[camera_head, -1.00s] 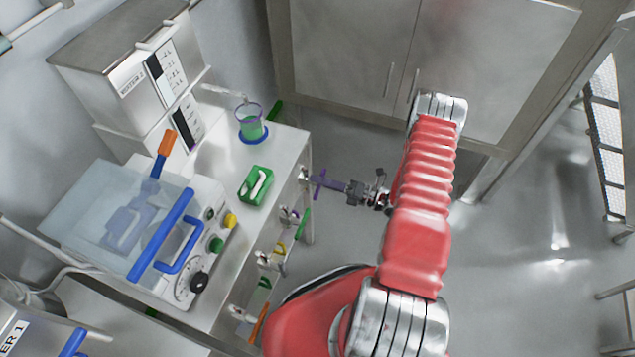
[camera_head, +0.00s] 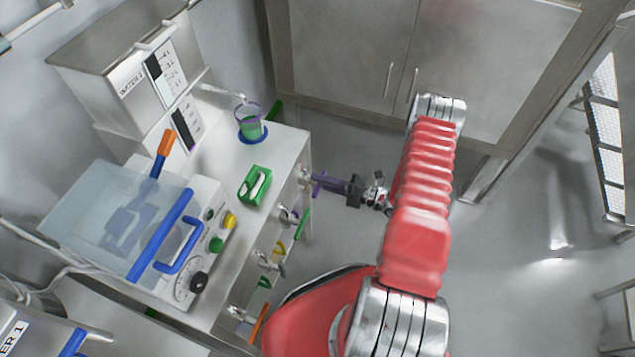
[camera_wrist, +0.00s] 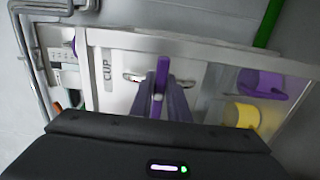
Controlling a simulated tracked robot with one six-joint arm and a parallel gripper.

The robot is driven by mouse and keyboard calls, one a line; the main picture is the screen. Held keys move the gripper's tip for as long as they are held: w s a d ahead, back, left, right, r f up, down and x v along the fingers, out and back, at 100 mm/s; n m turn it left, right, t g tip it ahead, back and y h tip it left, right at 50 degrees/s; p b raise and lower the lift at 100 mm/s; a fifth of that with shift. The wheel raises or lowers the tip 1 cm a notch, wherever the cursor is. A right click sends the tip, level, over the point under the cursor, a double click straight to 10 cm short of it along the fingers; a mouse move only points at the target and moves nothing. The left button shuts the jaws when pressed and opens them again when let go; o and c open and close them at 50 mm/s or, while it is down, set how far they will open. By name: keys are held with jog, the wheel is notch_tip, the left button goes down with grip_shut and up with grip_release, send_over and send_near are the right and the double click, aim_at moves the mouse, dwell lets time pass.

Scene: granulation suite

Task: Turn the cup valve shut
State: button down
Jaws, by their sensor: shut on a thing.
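The cup valve's purple handle (camera_wrist: 162,72) stands upright in the wrist view, across a short metal pipe on a panel labelled CUP. In the head view the handle (camera_head: 319,184) shows at the right side of the bench. My gripper (camera_wrist: 160,98) is shut on the handle, with its fingers around the lower part. In the head view my gripper (camera_head: 328,184) reaches to it from the right. The fingers hide the valve body behind the handle.
A purple cup with green contents (camera_head: 251,125) stands on the bench top on a blue disc. A grey cabinet (camera_head: 345,55) stands behind.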

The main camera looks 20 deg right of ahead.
jog(key=shift+f, duration=0.2)
jog(key=c, duration=1.7)
grip_release()
jog(key=shift+r, duration=0.1)
jog(key=v, duration=1.4)
jog(key=shift+a, duration=0.1)
